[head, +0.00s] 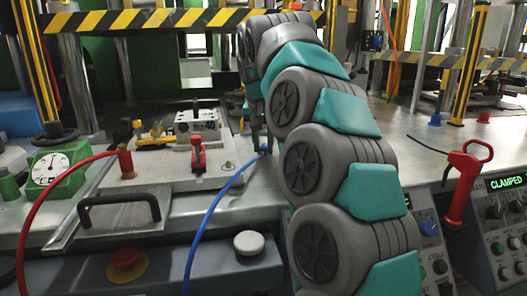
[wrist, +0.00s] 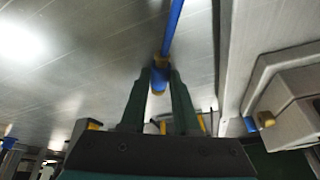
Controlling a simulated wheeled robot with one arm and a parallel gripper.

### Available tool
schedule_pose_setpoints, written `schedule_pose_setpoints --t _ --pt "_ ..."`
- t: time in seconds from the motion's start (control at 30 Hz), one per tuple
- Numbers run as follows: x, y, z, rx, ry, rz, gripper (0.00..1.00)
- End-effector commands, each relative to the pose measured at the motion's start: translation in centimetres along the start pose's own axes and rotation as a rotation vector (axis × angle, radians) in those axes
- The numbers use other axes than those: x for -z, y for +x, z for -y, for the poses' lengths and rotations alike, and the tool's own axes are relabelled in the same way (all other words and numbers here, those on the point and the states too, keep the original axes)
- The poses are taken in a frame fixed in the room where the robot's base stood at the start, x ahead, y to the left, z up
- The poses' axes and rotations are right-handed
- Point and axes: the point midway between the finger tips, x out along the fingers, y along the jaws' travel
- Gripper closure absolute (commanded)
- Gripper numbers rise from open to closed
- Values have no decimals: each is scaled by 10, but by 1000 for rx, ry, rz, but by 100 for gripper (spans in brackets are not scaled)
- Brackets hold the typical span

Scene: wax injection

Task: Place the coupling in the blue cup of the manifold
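My gripper (head: 259,138) hangs over the steel table, to the right of the light-coloured clamped block. In the wrist view its two dark green fingers (wrist: 158,88) are closed around the blue coupling (wrist: 158,75), which has brass-coloured parts and a blue hose. The coupling also shows in the head view (head: 264,150), just below the fingers, with the hose running down to the front left. A small blue cup (head: 436,120) stands on the table at the right, apart from the gripper. A brass-and-blue fitting (head: 228,165) sits on the block's plate; its details are too small to tell.
A red cup (head: 483,117) stands at the right. A dark handle (head: 118,208) and control panels line the front.

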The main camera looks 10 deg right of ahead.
Motion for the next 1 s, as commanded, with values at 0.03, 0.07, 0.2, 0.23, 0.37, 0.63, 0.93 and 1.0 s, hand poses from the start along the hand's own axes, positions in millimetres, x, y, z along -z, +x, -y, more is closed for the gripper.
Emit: schedule_pose_setpoints --t 0.03,0.07,0.2,0.23,0.37,0.63,0.93,1.0 --pt "0 0 0 0 0 0 81" --pt "0 0 0 0 0 0 85" --pt "0 0 0 0 0 0 100" --pt "0 0 0 0 0 0 100" --pt "0 0 0 0 0 0 100" --pt "0 0 0 0 0 0 100" --pt "0 0 0 0 0 0 100" --pt "0 -1 0 0 0 0 100"
